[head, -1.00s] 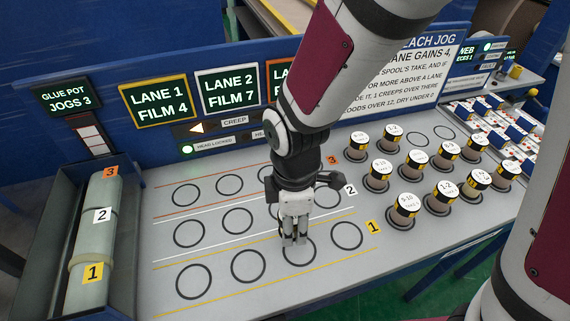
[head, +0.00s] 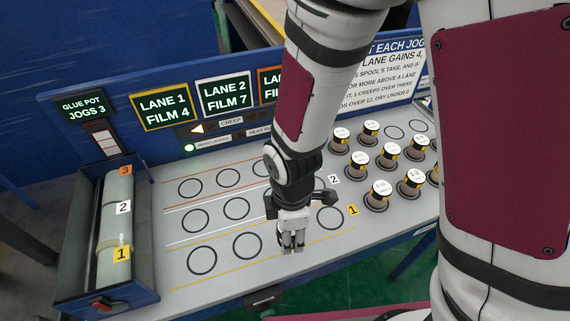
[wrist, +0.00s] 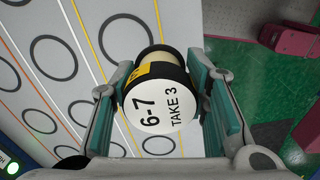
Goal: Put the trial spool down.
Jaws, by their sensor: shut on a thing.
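The trial spool (wrist: 160,100) is in my gripper in the wrist view. It has a white end face marked "6-7 TAKE 3", a dark rim with a yellow patch and a pale body. My gripper (wrist: 168,103) is shut on it, one green-padded finger on each side. In the head view my gripper (head: 291,243) points down over the front of lane 1, by the yellow front line, and hides part of that row. The spool is hardly distinguishable there. Empty lane 1 rings (head: 247,246) lie to its left and another ring (head: 330,217) to its right.
Several labelled spools (head: 380,193) stand on the grey table at right. A blue-walled trough (head: 78,262) with a numbered roller (head: 112,232) is at left. Lane signs (head: 160,105) stand behind. Green floor (wrist: 265,90) lies beyond the table's front edge.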

